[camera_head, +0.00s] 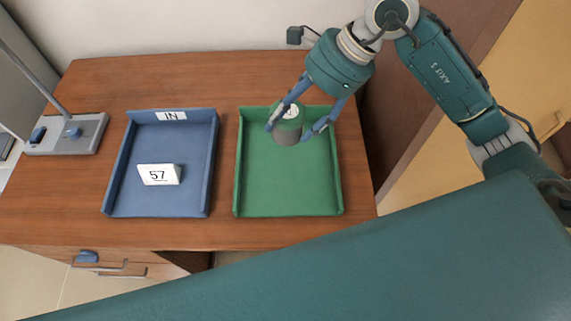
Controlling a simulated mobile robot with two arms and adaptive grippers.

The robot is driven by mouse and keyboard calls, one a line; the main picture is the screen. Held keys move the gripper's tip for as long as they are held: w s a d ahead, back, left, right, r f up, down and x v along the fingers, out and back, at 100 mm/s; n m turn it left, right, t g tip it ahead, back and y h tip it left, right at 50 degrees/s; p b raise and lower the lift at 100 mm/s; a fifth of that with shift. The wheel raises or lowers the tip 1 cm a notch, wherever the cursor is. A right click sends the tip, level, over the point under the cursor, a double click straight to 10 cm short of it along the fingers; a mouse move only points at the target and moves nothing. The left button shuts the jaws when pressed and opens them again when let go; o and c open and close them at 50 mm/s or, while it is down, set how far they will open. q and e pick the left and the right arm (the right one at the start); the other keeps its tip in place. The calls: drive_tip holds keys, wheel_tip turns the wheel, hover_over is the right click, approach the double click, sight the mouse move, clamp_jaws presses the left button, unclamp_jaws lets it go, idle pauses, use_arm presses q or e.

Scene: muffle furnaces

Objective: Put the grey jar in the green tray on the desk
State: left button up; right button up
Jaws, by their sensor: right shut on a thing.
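The grey jar (287,137) has a green upper part with a white label on it. It is between the fingers of my right gripper (289,131), which is shut on it. The jar is upright, at the back half of the green tray (290,185). I cannot tell whether its base touches the tray floor or is held just above it. The green tray lies on the wooden desk (185,75) and shows nothing else in it. The gripper hides part of the tray's back wall. My left gripper is not in view.
A grey lamp base (68,134) is at the desk's left. A wall runs behind the desk. Part of my body covers the lower right.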

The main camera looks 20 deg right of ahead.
wheel_tip(320, 180, down, 20)
drive_tip(key=p, duration=0.3)
drive_tip(key=shift+r, duration=0.2)
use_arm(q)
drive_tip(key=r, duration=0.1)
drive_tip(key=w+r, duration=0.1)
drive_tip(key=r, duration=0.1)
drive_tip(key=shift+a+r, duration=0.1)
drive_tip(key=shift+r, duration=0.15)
use_arm(e)
drive_tip(key=o, duration=1.4)
drive_tip(key=shift+f, duration=0.1)
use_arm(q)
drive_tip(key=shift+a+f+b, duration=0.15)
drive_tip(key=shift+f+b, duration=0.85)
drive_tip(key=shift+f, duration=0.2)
use_arm(e)
drive_tip(key=shift+v, duration=6.1)
